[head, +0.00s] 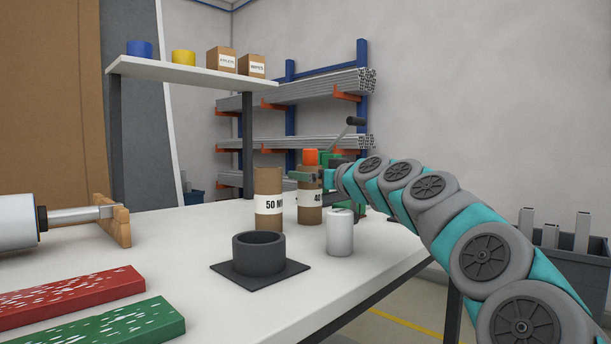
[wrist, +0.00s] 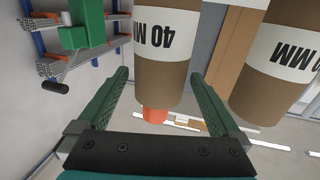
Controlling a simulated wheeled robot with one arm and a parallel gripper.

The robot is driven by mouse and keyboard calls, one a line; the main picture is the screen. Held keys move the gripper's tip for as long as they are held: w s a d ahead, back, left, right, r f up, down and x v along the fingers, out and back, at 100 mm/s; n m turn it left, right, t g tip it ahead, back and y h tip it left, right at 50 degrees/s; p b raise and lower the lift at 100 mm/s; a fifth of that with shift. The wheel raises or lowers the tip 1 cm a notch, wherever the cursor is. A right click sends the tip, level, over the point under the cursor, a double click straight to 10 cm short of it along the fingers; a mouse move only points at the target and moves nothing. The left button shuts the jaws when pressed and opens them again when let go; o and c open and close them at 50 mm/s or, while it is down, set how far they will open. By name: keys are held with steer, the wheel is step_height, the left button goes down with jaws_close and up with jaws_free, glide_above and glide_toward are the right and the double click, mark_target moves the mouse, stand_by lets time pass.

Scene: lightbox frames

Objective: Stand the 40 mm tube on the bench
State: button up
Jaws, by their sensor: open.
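The 40 mm tube (head: 310,212), brown with a white label and an orange top, appears upright on the bench (head: 215,315), beside the brown 50 mm tube (head: 268,222). In the wrist view the 40 mm tube (wrist: 160,82) shows upside down between the fingers of my gripper (wrist: 159,74). Its orange end (wrist: 155,115) points toward the palm. My gripper is open, with a visible gap between each finger and the tube. The other labelled tube (wrist: 280,85) is just right of the right finger.
A dark ring on a square plate (head: 228,268) and a white cylinder (head: 340,232) stand in front of the tubes. A green device with a crank handle (head: 355,121) is behind. Red (head: 75,295) and green (head: 120,325) blocks and a roller (head: 15,222) lie left.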

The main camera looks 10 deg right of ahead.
steer(key=v, duration=0.7)
